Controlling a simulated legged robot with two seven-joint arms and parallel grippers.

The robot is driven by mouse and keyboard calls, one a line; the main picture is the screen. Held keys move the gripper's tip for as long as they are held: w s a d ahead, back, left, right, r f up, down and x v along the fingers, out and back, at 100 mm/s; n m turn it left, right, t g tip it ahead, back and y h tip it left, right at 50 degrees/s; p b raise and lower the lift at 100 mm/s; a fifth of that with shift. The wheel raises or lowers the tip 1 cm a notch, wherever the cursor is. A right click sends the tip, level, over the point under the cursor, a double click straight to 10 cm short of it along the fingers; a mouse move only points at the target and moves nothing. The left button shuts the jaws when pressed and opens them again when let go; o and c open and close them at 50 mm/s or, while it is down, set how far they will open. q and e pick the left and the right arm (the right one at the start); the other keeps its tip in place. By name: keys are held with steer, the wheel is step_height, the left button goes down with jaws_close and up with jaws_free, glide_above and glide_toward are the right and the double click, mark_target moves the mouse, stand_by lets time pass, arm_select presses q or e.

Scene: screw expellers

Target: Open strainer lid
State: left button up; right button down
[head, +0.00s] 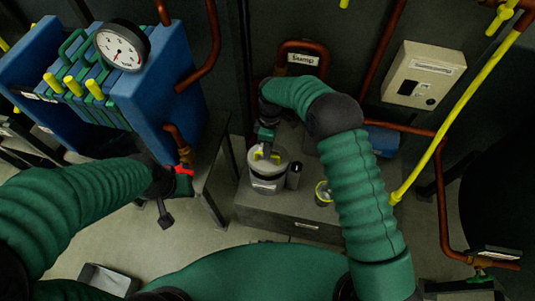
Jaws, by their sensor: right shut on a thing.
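The strainer (268,184) is a grey cylinder with a label, standing upright on a low grey cabinet near the middle of the head view. Its round lid (280,163) is seated on top, and yellow parts show at its centre. My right arm arches over from the right, and my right gripper (267,152) points down at the lid's middle, shut on its handle. The gripper partly hides the handle. My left gripper (165,214) is dark and hangs at the left, below the blue press and apart from the strainer. Its fingers are too unclear to read.
A blue press (160,95) with a gauge (122,46) stands at upper left. A small dark container (294,175) stands right beside the strainer, and a glass vessel (323,192) stands farther right. A control box (422,76) and copper pipes are behind. A grey tray (108,280) lies below left.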

steer(key=w, duration=0.1)
steer(key=r, duration=0.1)
steer(key=w, duration=0.1)
steer(key=shift+w+d+r, duration=0.25)
steer(key=shift+w+d, duration=0.05)
steer(key=shift+d, duration=0.05)
arm_select(q)
steer(key=shift+a+r, duration=0.15)
steer(key=shift+r, duration=0.1)
arm_select(e)
steer(key=shift+w+d+r, duration=0.15)
steer(key=shift+w+d, duration=0.25)
steer(key=shift+w, duration=0.4)
steer(key=c, duration=1.8)
jaws_free()
steer(key=o, duration=0.3)
steer(key=shift+w+d+f, duration=0.1)
steer(key=shift+w+f, duration=0.15)
arm_select(q)
steer(key=shift+w+d+f, duration=0.1)
steer(key=shift+w+d, duration=0.1)
steer(key=shift+w, duration=0.15)
arm_select(e)
steer(key=shift+o, duration=0.2)
steer(key=shift+r, duration=0.1)
